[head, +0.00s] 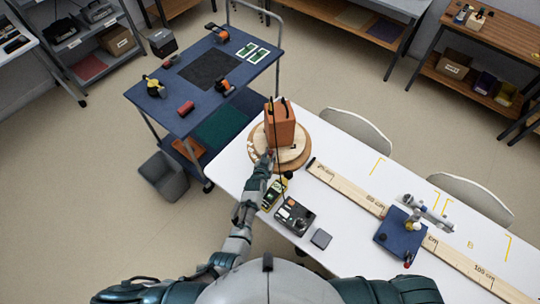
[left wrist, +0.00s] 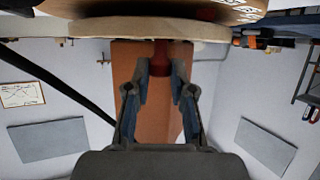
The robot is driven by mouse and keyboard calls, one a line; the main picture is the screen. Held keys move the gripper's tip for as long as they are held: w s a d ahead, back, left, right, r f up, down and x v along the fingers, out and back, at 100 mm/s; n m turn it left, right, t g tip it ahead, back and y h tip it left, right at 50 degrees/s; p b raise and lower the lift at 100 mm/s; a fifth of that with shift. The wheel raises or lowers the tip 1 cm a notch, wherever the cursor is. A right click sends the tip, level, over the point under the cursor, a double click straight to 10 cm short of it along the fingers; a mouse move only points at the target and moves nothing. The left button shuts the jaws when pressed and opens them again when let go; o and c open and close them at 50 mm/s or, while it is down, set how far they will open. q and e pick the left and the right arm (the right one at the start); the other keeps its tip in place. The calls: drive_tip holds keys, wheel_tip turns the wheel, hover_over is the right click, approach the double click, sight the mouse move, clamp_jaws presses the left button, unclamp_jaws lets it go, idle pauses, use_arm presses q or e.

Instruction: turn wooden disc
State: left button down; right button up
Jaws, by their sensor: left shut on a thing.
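My left gripper (head: 270,154) is at the disc's near left edge. In the left wrist view the disc's pale rim (left wrist: 150,30) runs across the top, with the speaker box (left wrist: 128,68) behind the fingers. My left gripper (left wrist: 161,72) is shut on a red knob (left wrist: 181,68) that shows between its fingertips at the disc's rim. A dark cable hangs down over the box. My right gripper is not in view.
A long wooden ruler (head: 346,192) crosses the table, with a blue block (head: 396,232) and a grey device on it. A black control box (head: 294,216) and a small grey block (head: 321,239) lie near the front edge. A blue cart (head: 180,110) stands beyond to the left.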

use_arm(q)
drive_tip(key=c, duration=1)
unclamp_jaws()
drive_tip(key=shift+w, duration=0.15)
drive_tip(key=v, duration=1.2)
drive_tip(key=shift+d+f, duration=0.1)
drive_tip(key=shift+f, duration=0.05)
